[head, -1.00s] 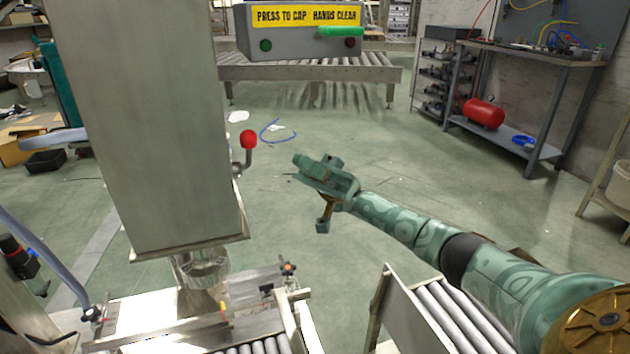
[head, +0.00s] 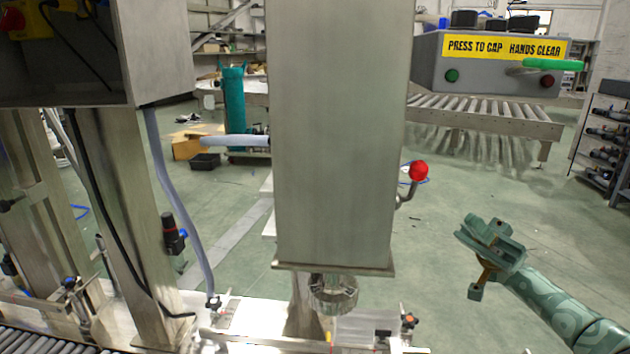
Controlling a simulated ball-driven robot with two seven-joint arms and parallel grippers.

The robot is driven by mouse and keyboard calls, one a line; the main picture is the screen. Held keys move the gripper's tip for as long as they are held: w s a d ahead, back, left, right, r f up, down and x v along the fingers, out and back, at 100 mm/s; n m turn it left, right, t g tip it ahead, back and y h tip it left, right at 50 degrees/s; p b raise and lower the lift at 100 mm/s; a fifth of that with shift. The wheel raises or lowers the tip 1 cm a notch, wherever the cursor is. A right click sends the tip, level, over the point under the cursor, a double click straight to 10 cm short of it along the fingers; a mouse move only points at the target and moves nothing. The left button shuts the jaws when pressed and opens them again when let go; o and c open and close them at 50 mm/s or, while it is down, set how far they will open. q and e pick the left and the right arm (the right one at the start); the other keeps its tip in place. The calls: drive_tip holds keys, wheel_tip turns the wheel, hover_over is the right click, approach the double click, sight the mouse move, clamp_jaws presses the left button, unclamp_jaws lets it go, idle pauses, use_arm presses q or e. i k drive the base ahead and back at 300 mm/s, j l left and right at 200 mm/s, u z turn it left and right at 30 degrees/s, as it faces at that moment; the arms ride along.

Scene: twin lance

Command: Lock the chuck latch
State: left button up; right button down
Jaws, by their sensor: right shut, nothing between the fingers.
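The capping machine's tall metal head (head: 335,140) stands in the middle of the head view. A round metal chuck (head: 333,292) shows under its lower plate. A bent lever with a red ball knob (head: 419,170) sticks out from the head's right side, the knob pointing up. I take this lever for the latch; its joint is partly hidden. My right gripper (head: 482,240), green, is to the right of and lower than the red knob in the picture. It is apart from the lever, shut and empty. My left gripper is not in view.
A grey control box (head: 490,75) with a green button and green handle sits behind on a roller conveyor (head: 490,115). A steel bench with clamps and fittings (head: 370,325) lies under the chuck. A post and hoses (head: 130,200) stand at left. Floor around my right gripper is clear.

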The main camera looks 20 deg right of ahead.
sight(419, 169)
drive_tip(key=k, duration=1)
